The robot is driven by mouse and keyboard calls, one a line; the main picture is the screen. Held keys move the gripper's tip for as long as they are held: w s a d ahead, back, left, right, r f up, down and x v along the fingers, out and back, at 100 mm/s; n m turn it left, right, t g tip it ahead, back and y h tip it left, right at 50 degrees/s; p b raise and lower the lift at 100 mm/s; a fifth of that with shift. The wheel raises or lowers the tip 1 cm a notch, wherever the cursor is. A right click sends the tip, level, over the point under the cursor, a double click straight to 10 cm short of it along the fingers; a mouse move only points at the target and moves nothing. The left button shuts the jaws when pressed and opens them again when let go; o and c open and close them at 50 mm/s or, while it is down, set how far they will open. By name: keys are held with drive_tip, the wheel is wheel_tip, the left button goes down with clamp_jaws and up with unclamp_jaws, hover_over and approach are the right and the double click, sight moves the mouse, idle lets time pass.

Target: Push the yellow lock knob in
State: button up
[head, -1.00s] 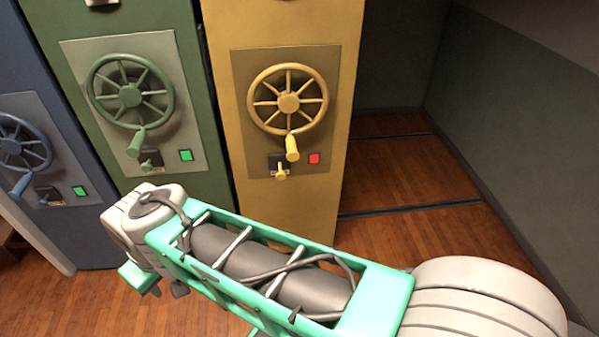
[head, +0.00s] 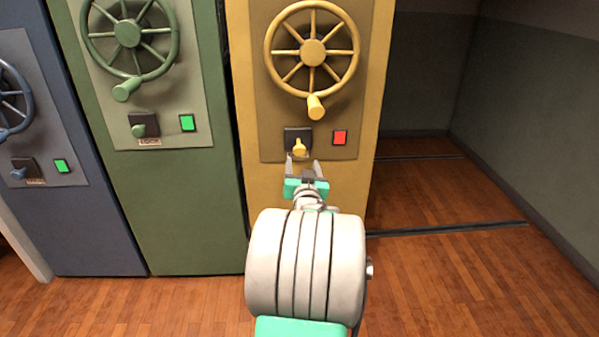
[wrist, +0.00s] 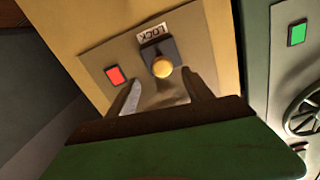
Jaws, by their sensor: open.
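The yellow lock knob (head: 299,148) sticks out of a dark square plate on the yellow cabinet, below the yellow wheel (head: 312,53). In the wrist view the knob (wrist: 162,68) shows as a round yellow end under a LOCK label (wrist: 153,33). My gripper (head: 303,168) is open and empty, in front of the yellow panel just below the knob in the head view. In the wrist view its two fingers (wrist: 165,98) point toward the panel, with the knob just beyond and roughly between their tips. I cannot tell whether they touch anything.
A red light (head: 340,137) is lit beside the knob. The green cabinet (head: 185,210) stands to the left with a green light (head: 187,123), and a blue cabinet (head: 75,225) is further left. Open floor (head: 440,195) lies to the right.

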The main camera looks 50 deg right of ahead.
sight(300, 152)
drive_tip(key=b+x, duration=0.1)
drive_tip(key=x, duration=0.6)
drive_tip(key=shift+w+a+r+b, duration=0.1)
drive_tip(key=shift+w+r+b, duration=0.05)
drive_tip(key=shift+b, duration=0.15)
clamp_jaws()
idle(0.4)
